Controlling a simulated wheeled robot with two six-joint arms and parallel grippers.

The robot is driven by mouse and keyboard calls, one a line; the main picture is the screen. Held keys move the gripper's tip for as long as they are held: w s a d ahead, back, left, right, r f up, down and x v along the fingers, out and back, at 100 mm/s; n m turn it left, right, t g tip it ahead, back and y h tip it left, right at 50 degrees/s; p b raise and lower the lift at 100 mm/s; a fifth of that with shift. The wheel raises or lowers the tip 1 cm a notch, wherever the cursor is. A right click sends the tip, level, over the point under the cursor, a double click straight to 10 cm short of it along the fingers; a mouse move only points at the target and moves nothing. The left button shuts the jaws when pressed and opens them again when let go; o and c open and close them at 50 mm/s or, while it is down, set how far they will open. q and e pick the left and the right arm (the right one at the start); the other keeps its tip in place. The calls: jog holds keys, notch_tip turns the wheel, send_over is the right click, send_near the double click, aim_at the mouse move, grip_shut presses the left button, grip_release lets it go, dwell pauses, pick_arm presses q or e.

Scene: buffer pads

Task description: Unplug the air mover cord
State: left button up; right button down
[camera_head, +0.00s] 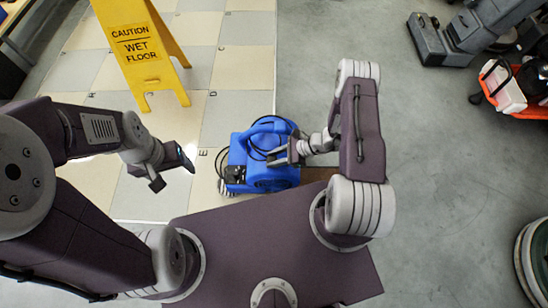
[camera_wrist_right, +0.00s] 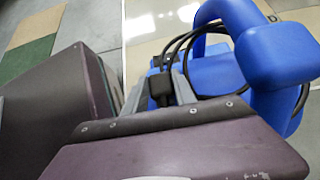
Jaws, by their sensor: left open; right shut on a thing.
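The blue air mover (camera_head: 270,178) stands on the floor in front of my body, with a black cord (camera_head: 224,160) looped around its handle and side. It also shows in the right wrist view (camera_wrist_right: 230,65), with the cord (camera_wrist_right: 180,38) draped around the handle. My right gripper (camera_head: 282,156) is over the air mover's right side. In the right wrist view it is shut on the black plug (camera_wrist_right: 159,86). Whether the plug still sits in a socket cannot be told. My left gripper (camera_head: 174,170) is open and empty, left of the air mover.
A yellow wet floor sign (camera_head: 140,48) stands on the tiles behind and to the left. Grey machines (camera_head: 463,35) and an orange-and-white item (camera_head: 510,88) are at the upper right. The grey floor (camera_head: 440,170) at right is clear.

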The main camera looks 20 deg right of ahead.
dwell(0.4)
jog(key=shift+f+b, duration=0.35)
jog(key=shift+f, duration=0.15)
dwell(0.3)
jog(key=c, duration=0.9)
grip_release()
jog(key=shift+c, duration=0.2)
jog(key=p+v, duration=0.4)
jog(key=v, duration=0.5)
